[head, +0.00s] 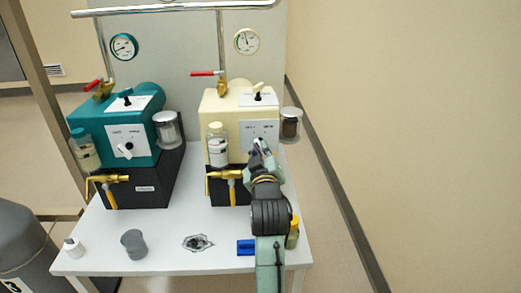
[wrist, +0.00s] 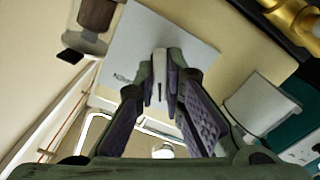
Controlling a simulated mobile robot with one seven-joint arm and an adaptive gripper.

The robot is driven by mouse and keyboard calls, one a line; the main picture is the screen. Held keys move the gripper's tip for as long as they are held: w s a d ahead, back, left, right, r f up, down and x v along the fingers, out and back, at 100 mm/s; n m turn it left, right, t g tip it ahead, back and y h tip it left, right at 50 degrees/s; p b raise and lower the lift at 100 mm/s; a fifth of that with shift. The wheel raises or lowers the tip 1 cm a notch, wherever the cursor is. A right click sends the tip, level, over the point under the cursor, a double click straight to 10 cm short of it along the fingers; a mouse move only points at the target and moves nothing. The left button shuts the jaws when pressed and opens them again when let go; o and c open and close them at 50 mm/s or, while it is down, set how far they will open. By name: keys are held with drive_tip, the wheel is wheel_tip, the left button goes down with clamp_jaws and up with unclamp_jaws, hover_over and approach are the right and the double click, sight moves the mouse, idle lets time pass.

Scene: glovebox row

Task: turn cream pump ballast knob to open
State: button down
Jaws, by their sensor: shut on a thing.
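The cream pump (head: 228,108) stands at the right of the white table, with a white knob plate (head: 270,128) on its front. My gripper (head: 260,150) reaches up to this plate and covers much of it in the head view. In the wrist view my gripper (wrist: 161,92) has its two fingers on either side of the white ballast knob (wrist: 160,62), shut on it. A dark pointer line runs along the knob. The plate (wrist: 190,45) lies behind it; its small lettering is too blurred to read.
A teal pump (head: 125,110) with its own knob stands to the left. A glass jar (head: 217,150) and a dark-filled jar (head: 291,125) flank the cream pump. A brass drain tap (head: 225,174) sits below. A blue block (head: 246,247) and grey cup (head: 133,243) are on the table.

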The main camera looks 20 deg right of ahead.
drive_tip(key=m+p, duration=0.2)
drive_tip(key=m, duration=0.1)
drive_tip(key=shift+m+p, duration=0.45)
drive_tip(key=shift+m, duration=0.85)
drive_tip(key=c, duration=1.7)
unclamp_jaws()
drive_tip(key=shift+v, duration=3.8)
